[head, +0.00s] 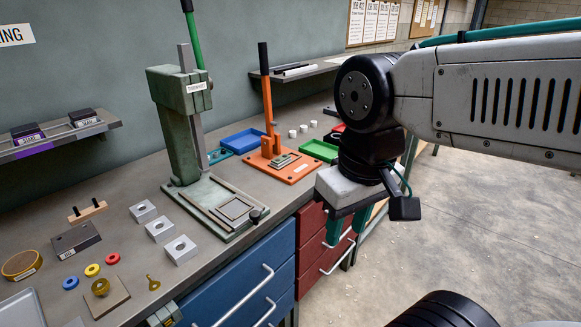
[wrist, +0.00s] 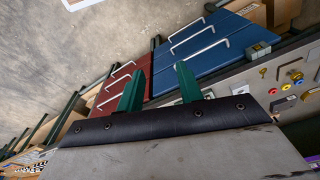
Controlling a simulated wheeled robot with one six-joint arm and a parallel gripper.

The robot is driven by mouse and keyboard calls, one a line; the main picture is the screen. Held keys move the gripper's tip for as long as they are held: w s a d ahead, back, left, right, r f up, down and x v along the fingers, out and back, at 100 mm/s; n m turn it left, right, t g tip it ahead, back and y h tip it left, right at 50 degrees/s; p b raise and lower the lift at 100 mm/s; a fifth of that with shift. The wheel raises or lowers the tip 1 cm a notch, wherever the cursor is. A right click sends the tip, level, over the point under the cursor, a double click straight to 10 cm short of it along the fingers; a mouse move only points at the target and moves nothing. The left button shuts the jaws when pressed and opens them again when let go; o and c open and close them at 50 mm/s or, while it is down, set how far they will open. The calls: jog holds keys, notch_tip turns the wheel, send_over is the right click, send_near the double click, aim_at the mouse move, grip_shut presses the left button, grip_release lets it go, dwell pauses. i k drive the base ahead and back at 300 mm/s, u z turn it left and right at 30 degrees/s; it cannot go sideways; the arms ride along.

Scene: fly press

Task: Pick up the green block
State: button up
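I cannot make out a loose green block for certain in either view.
The bench (head: 120,183) carries an orange press (head: 268,115), a blue tray (head: 242,141), several small white cubes (head: 303,128), metal blocks with holes (head: 160,229) and coloured rings (head: 92,270). Blue drawers (head: 240,285) and red drawers (head: 312,235) have protruding handles. Floor at right is clear.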

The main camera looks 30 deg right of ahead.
aim_at(282, 159)
jog(key=z, duration=0.45)
jog(key=i, duration=0.4)
jog(key=u, duration=1.9)
jog(key=k, duration=0.8)
jog(key=z, duration=1.45)
jog(key=i, duration=0.5)
jog(key=u, duration=0.05)
